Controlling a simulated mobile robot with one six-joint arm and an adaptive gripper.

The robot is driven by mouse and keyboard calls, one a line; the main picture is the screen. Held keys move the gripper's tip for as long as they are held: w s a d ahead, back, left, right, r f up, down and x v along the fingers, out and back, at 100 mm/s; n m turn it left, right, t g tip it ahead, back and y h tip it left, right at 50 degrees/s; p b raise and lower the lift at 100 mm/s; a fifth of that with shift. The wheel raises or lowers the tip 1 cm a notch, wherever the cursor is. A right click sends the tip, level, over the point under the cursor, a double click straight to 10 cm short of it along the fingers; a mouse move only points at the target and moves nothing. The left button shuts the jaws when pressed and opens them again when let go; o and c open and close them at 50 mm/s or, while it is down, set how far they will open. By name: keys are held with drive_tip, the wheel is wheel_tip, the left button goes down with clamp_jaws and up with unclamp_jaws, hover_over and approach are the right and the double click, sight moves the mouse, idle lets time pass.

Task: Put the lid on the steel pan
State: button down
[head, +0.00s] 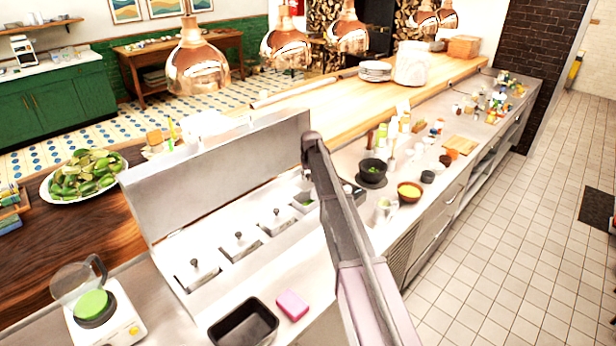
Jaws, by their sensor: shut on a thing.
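A row of steel pans is set in the counter rail under a raised steel cover. Three of them wear steel lids with dark knobs: the near lid (197,273), the middle lid (239,246) and the far lid (277,221). The steel pan (304,201) at the far end is uncovered, with green food showing inside. My arm crosses in front of this end of the rail. My gripper (308,178) is mostly hidden by the arm, close to the uncovered pan. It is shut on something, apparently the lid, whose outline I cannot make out.
The raised cover (215,175) stands behind the pans. A black tub (243,324) and a pink sponge (292,305) lie in front. A dark pot (373,172) and an orange bowl (409,192) stand right of my arm. Copper lamps (198,65) hang above.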

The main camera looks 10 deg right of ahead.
drive_tip(key=shift+f+b, duration=3.3)
drive_tip(key=shift+f, duration=0.15)
drive_tip(key=shift+f, duration=0.25)
idle(0.3)
drive_tip(key=shift+c, duration=1.6)
unclamp_jaws()
drive_tip(key=o, duration=0.3)
drive_tip(key=shift+w, duration=0.1)
drive_tip(key=shift+r, duration=0.15)
drive_tip(key=shift+r+p, duration=3.25)
drive_tip(key=shift+r, duration=0.15)
